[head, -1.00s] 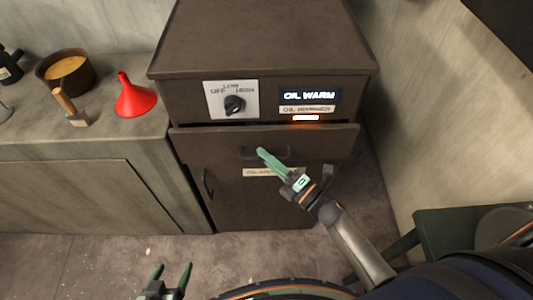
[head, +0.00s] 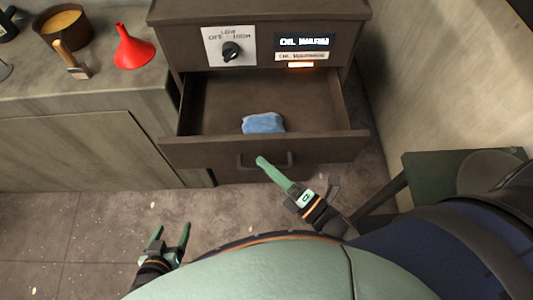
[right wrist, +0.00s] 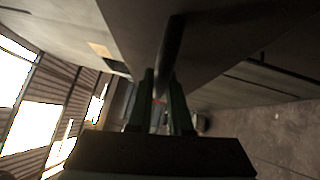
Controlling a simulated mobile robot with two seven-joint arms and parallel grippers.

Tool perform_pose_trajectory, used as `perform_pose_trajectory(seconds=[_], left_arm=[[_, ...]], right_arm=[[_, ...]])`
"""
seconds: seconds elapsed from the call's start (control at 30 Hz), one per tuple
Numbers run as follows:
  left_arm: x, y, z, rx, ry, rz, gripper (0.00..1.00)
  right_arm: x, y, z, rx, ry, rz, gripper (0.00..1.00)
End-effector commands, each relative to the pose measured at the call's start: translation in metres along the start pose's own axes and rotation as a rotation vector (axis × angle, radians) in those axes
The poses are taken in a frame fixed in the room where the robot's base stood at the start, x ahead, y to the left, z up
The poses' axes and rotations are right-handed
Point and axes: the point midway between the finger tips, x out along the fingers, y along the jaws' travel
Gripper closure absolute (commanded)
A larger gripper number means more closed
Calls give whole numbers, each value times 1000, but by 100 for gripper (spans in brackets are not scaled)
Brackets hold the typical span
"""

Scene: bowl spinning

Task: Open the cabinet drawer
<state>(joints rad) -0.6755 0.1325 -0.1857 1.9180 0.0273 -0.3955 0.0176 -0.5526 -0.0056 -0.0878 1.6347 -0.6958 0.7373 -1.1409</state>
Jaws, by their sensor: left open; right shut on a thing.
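The brown cabinet (head: 355,52) has its top drawer (head: 205,150) pulled out, and the inside shows. A folded blue cloth (head: 263,123) lies in the drawer. My right gripper (head: 262,162) is at the dark bar handle (head: 283,166) on the drawer front and is shut on it. In the right wrist view the handle (right wrist: 173,50) runs between the two fingers (right wrist: 160,100). My left gripper (head: 170,238) is open and empty, low over the floor, apart from the cabinet.
A counter (head: 120,85) at the left holds a red funnel (head: 133,50), a brush (head: 76,68) and a pot (head: 64,28). A knob (head: 231,51) and a lit display (head: 304,42) sit above the drawer. A dark green stand (head: 430,180) is at the right. Floor at left is clear.

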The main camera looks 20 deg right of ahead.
Motion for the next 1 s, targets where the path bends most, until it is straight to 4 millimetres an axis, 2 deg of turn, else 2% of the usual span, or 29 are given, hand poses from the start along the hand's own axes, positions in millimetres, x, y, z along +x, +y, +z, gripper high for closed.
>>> perform_pose_trajectory(seconds=[0.37,0.4,0.63,0.87,1.0], left_arm=[[0,0,1,-1,-3,0,22],[0,0,1,-1,-3,-1,22],[0,0,2,-1,-5,0,22],[0,0,2,-1,-6,0,22],[1,0,3,-1,-7,0,22]], right_arm=[[-2,0,-1,0,-2,-1,100],[-2,0,-1,0,-2,-1,80],[-1,0,-1,0,-1,-1,55],[-1,0,-1,0,-1,0,53],[-9,-1,-1,0,0,-3,53]])
